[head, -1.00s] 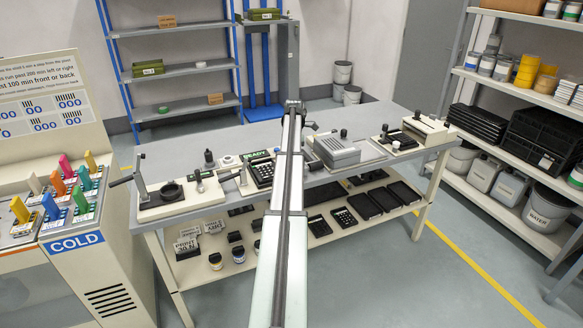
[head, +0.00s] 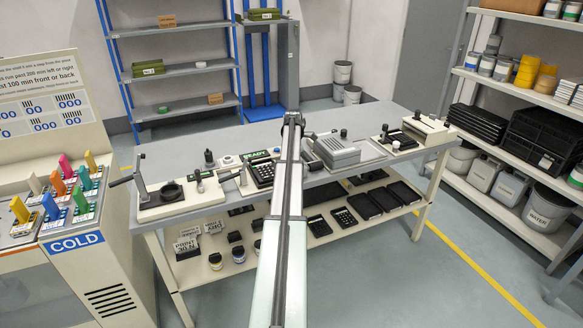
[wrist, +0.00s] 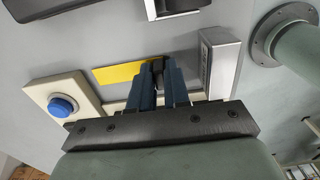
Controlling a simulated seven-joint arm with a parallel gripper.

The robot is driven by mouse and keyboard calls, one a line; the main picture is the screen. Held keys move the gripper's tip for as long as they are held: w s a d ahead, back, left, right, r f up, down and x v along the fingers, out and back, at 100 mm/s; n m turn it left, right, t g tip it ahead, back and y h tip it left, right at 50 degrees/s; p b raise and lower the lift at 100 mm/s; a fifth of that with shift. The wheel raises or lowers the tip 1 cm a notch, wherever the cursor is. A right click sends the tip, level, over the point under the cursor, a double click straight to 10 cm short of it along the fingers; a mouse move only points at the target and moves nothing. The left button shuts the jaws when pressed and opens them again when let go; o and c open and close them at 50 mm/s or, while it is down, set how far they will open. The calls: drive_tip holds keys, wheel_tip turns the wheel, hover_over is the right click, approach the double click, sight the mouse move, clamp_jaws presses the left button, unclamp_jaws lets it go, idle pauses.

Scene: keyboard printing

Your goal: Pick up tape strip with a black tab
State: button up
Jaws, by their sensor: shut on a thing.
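In the wrist view, a yellow tape strip (wrist: 122,74) extends left from the fingertips, close to a grey surface. Its dark tab (wrist: 158,62) is at the tips and partly covered by them. My gripper (wrist: 160,78) has its blue-grey fingers close together, shut on the tab end of the strip. I cannot tell whether the strip is lifted clear of the surface. In the head view, my arm hides the gripper and the strip.
A blue button (wrist: 63,105) on a cream base sits left of the fingers. A grey metal block (wrist: 219,62) stands close on their right. A round green-grey flanged part (wrist: 290,35) is at the upper right. The workbench (head: 375,118) carries several devices.

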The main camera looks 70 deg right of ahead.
clamp_jaws()
wheel_tip(320, 180, up, 10)
idle(0.6)
unclamp_jaws()
clamp_jaws()
